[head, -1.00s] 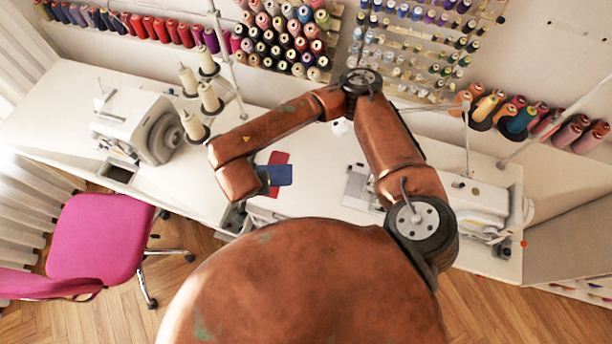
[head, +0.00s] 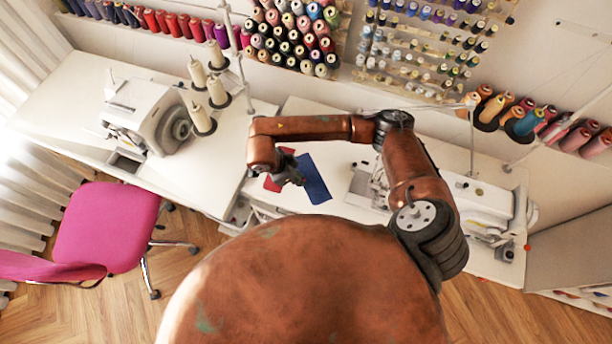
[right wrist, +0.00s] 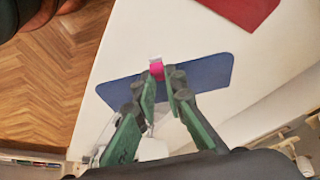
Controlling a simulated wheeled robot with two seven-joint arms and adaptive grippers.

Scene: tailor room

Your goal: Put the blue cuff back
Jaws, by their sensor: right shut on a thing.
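The blue cuff (head: 314,180) is a flat dark blue piece beside my right gripper (head: 290,175) in the head view, over the white table. The height of the cuff above the table is unclear. A flat red piece (head: 272,184) lies on the table, partly hidden by my gripper; it also shows in the wrist view (right wrist: 242,10). My left gripper is out of view.
A sewing machine (head: 155,115) stands at left with thread cones (head: 200,118) beside it. Another machine (head: 480,205) stands at right. Thread racks (head: 295,35) line the wall. A pink chair (head: 105,225) is at the table's front left.

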